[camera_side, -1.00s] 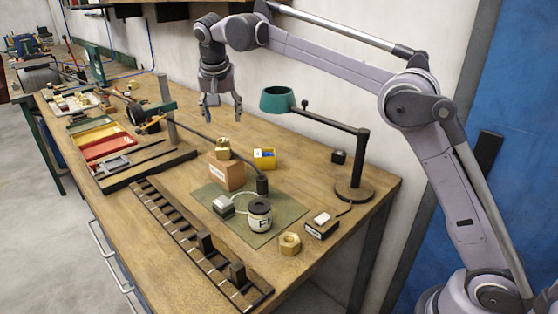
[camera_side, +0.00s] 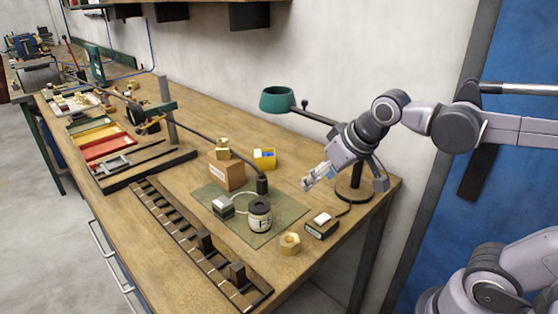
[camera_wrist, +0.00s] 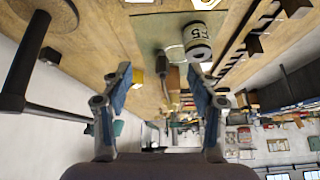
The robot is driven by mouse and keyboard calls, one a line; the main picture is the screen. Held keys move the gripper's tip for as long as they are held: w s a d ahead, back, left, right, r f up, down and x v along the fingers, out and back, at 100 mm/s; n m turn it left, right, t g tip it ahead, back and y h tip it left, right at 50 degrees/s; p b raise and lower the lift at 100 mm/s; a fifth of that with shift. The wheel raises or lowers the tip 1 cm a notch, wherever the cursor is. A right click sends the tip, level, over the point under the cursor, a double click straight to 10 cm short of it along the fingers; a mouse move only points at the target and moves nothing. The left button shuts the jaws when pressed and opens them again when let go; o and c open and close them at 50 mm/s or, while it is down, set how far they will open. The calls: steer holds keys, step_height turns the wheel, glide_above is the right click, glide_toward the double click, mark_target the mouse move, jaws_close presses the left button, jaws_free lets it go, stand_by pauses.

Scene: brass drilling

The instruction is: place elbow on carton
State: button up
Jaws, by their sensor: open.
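The brown carton (camera_side: 228,176) stands on the bench at the back edge of the green mat. A brass fitting (camera_side: 222,148), seemingly the elbow, rests on top of the carton. My gripper (camera_side: 311,181) is above the bench's right part, right of the carton and well apart from it, near the lamp post. In the wrist view my gripper (camera_wrist: 160,85) shows both fingers spread with nothing between them. The carton (camera_wrist: 173,77) appears small and partly hidden there, beyond the fingers.
A green-headed lamp (camera_side: 277,99) has its base beside my gripper. A labelled jar (camera_side: 259,216) stands on the green mat (camera_side: 270,239). A brass hex piece (camera_side: 289,244), a small dark box (camera_side: 322,225) and a yellow bin (camera_side: 265,158) are nearby. A slotted rail (camera_side: 180,232) runs along the front.

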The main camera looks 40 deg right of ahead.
steer(key=s+f+n, duration=0.1)
steer(key=s+f, duration=0.3)
steer(key=f, duration=0.1)
steer(key=shift+s+t, duration=0.3)
steer(key=shift+s, duration=0.1)
